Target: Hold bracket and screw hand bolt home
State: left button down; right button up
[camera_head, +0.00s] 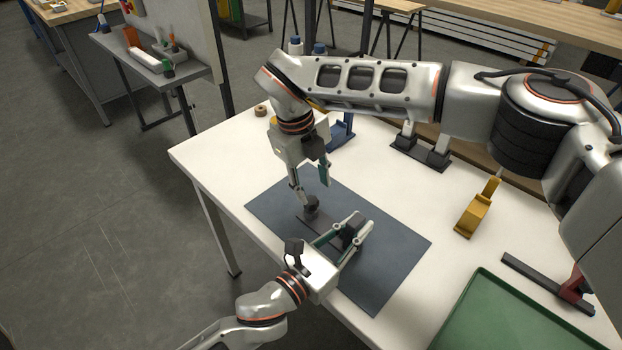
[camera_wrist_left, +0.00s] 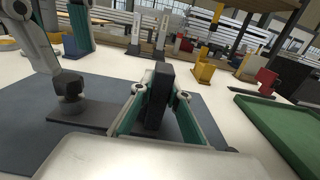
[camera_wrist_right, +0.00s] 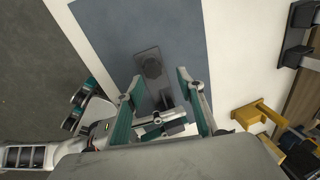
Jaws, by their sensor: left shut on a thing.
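The dark bracket (camera_head: 326,229) lies on the blue-grey mat, with a flat plate and an upright block (camera_wrist_left: 158,97) at one end. My left gripper (camera_head: 350,232) is shut on that block, one finger on each side. The dark hand bolt (camera_head: 310,202) stands on the plate's other end; its knob also shows in the left wrist view (camera_wrist_left: 69,84) and the right wrist view (camera_wrist_right: 152,68). My right gripper (camera_head: 311,183) points down above the bolt. Its fingers are apart, with the knob between and beyond them in the right wrist view. I see no contact with the knob.
The mat (camera_head: 392,256) lies on a white table (camera_head: 215,146). A yellow fixture (camera_head: 475,212), a black stand (camera_head: 422,155), a blue holder (camera_head: 340,134) and a red-and-black clamp (camera_head: 548,282) stand around it. A green tray (camera_head: 490,315) is at the front right.

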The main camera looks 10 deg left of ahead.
aim_at(311, 200)
jog(key=n, duration=0.7)
jog(key=shift+r+g+y, duration=0.2)
jog(key=shift+g+y, duration=0.1)
jog(key=shift+y, duration=0.1)
jog(key=n, duration=0.3)
jog(key=shift+r, duration=0.15)
jog(key=n, duration=0.2)
jog(key=n+y, duration=0.1)
jog(key=n, duration=0.1)
jog(key=shift+a+r+n+g, duration=0.2)
jog(key=shift+n+g, duration=0.1)
jog(key=shift+n, duration=0.1)
jog(key=shift+f, duration=4.05)
